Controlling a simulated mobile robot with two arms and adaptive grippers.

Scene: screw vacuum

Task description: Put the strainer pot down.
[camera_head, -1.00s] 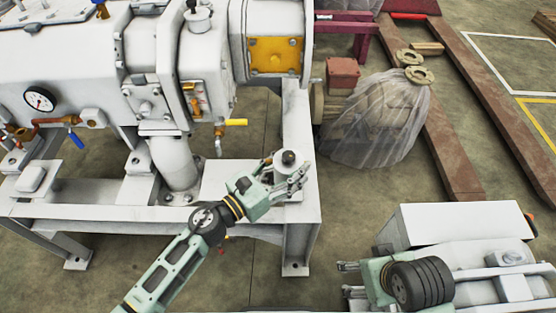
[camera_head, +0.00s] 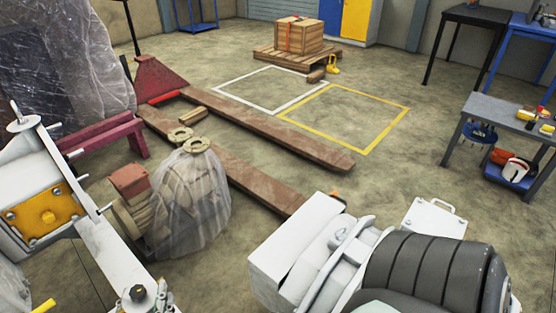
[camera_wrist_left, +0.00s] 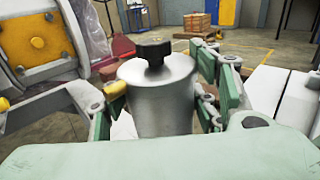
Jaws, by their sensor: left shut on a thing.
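The strainer pot (camera_wrist_left: 158,100) is a grey metal cylinder with a black knob on its lid. It stands upright in the middle of the left wrist view. My left gripper (camera_wrist_left: 160,82) is shut on it, with green-padded fingers on both sides. In the head view only the top of the pot (camera_head: 140,302) shows at the bottom edge, at the end of the white machine frame (camera_head: 112,258). The pot's base is hidden, so I cannot tell whether it touches the frame. My right gripper is not in view.
The white machine with a yellow plate (camera_head: 40,215) is at the left. A plastic-wrapped part (camera_head: 190,205) stands beyond the frame. Brown forks (camera_head: 265,125) lie on the floor behind it. A grey workbench (camera_head: 510,115) is at the right. The yellow-marked floor area (camera_head: 345,118) is clear.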

